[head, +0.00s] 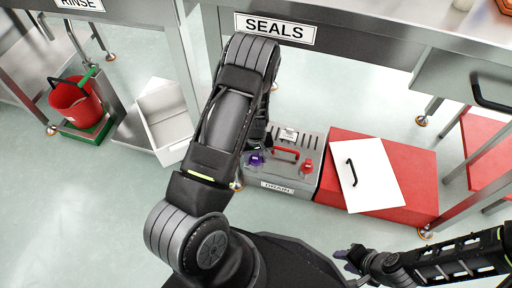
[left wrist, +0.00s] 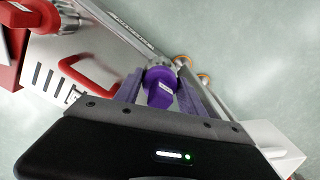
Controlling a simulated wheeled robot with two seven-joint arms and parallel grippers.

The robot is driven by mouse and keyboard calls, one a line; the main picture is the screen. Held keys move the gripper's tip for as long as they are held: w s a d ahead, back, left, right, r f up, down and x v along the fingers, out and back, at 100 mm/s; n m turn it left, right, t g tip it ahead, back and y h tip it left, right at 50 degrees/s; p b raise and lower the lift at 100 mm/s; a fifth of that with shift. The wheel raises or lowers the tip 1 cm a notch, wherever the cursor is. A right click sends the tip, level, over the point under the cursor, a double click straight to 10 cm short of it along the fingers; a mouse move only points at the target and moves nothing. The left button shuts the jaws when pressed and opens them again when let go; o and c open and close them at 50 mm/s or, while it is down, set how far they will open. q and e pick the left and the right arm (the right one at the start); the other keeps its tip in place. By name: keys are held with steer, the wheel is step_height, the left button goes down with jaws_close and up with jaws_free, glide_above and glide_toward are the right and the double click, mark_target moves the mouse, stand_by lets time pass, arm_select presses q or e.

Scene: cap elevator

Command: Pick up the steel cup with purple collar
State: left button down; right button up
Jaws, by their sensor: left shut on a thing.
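The steel cup with purple collar (head: 256,159) is at the left of the steel drain unit in the head view. In the left wrist view its purple part (left wrist: 160,88) fills the space between the fingers of my left gripper (left wrist: 160,84), which is shut on it. I cannot tell whether the cup is clear of the unit's top. My left arm hides most of this gripper in the head view. My right gripper (head: 351,257) is low in the head view, away from the cup; its opening is unclear.
A red-collared steel cup (head: 307,165) and a red handle (head: 286,151) are on the drain unit (head: 312,187). To the right a white panel (head: 376,184) lies on a red box (head: 414,190). A white bin (head: 165,118) stands left. A SEALS counter edge (head: 340,42) is behind.

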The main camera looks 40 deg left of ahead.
arm_select(q)
steer(key=s+d+p, duration=0.2)
steer(key=s+d, duration=0.5)
steer(key=s, duration=0.3)
steer(key=shift+s+d, duration=0.15)
steer(key=shift+s, duration=0.25)
steer(key=shift+w, duration=0.1)
